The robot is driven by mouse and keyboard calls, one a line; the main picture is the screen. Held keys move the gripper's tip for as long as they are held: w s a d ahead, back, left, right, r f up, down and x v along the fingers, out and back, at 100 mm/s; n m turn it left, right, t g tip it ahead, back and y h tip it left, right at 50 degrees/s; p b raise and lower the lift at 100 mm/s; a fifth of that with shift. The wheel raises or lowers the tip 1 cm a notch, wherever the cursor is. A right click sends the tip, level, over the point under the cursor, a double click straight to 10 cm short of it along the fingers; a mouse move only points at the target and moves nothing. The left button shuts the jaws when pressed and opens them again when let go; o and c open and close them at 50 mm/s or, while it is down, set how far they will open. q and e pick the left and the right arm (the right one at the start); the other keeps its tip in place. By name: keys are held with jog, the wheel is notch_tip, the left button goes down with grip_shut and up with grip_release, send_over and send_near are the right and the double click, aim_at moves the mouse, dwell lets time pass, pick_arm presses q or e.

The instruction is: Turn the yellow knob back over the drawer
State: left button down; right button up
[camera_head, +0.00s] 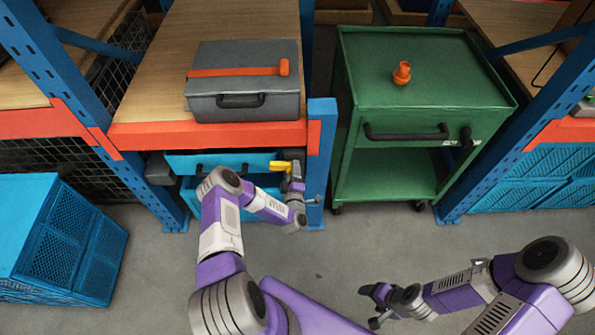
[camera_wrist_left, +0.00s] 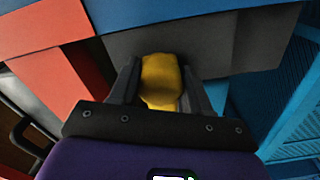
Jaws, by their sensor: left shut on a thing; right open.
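The yellow knob (camera_head: 279,166) shows at the right end of the blue drawer (camera_head: 217,163) under the shelf, in front of a grey part. My left gripper (camera_head: 294,171) is at the knob. In the left wrist view the knob (camera_wrist_left: 161,79) sits between the two dark fingers of my left gripper (camera_wrist_left: 162,88), which are shut on it from both sides. The grey part (camera_wrist_left: 215,50) shows behind the knob there. My right gripper (camera_head: 372,306) is open and empty, low over the floor at the lower right.
A grey toolbox (camera_head: 244,103) with an orange bar stands on the wooden shelf above. A blue upright post (camera_head: 321,150) is close to the right of my left gripper. A green cart (camera_head: 385,110) carries an orange object (camera_head: 402,74). A blue crate (camera_head: 60,240) is at left.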

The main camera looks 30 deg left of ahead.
pick_arm(q)
jog(key=shift+f+n, duration=0.1)
jog(key=shift+n, duration=0.5)
jog(key=shift+d, duration=0.1)
jog(key=c, duration=0.5)
grip_release()
jog(key=p+v, duration=0.2)
jog(key=v, duration=0.5)
jog(key=shift+s, duration=0.3)
jog(key=shift+d, duration=0.1)
